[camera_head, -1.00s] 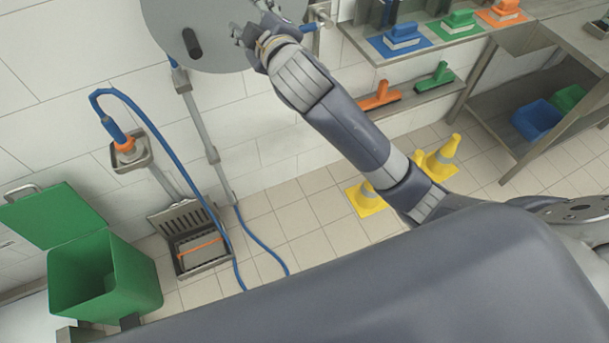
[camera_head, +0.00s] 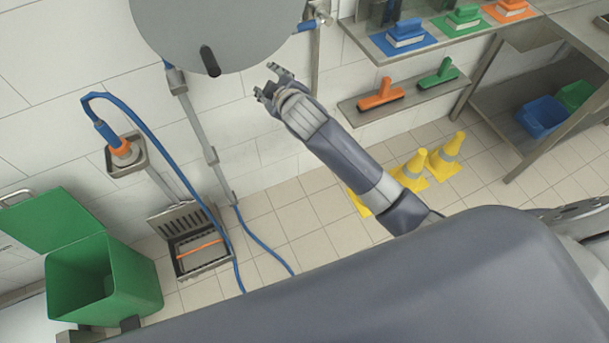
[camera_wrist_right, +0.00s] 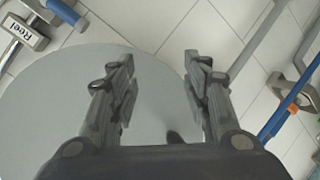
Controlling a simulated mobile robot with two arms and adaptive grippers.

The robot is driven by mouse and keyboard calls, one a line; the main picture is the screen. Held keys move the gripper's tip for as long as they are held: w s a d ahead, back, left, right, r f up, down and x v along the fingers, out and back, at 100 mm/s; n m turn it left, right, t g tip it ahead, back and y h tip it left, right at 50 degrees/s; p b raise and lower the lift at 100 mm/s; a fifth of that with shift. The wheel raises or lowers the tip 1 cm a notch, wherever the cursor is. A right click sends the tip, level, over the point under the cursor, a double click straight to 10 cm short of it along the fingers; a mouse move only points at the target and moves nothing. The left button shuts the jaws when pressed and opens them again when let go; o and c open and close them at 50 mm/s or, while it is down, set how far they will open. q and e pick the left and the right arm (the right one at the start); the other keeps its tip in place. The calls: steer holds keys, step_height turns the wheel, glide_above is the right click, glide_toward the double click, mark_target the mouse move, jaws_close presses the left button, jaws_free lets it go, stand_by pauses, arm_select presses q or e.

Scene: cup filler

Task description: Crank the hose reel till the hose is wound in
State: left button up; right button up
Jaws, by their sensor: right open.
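The hose reel (camera_head: 215,25) is a large grey disc on the wall at the top of the head view. Its dark crank knob (camera_head: 210,60) stands out near the disc's lower edge. My right gripper (camera_head: 269,84) is open and empty, below and right of the disc, apart from the knob. In the right wrist view the open fingers (camera_wrist_right: 158,85) frame the grey disc (camera_wrist_right: 60,110), and the knob (camera_wrist_right: 174,137) shows partly, low between them. The blue hose (camera_head: 160,135) loops from an orange-collared nozzle (camera_head: 122,150) down to the floor.
A green bin (camera_head: 105,275) with its lid open stands at lower left. A metal floor basin (camera_head: 195,240) sits by the wall. Shelves with brushes (camera_head: 405,35) and squeegees (camera_head: 381,94) are at upper right. Yellow cones (camera_head: 446,155) stand on the floor beyond my right arm.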

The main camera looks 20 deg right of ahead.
steer(key=s+d+f+m+g, duration=0.1)
steer(key=s+f, duration=0.2)
steer(key=f, duration=0.6)
steer(key=s+d+f+g+b, duration=0.1)
steer(key=s+f, duration=0.3)
steer(key=f, duration=0.6)
steer(key=s+d+f+m+g, duration=0.1)
steer(key=s+f, duration=0.3)
steer(key=f, duration=0.6)
steer(key=shift+d+f+m+g, duration=0.3)
steer(key=shift+d+g, duration=0.3)
steer(key=shift+g, duration=0.3)
steer(key=shift+c, duration=0.5)
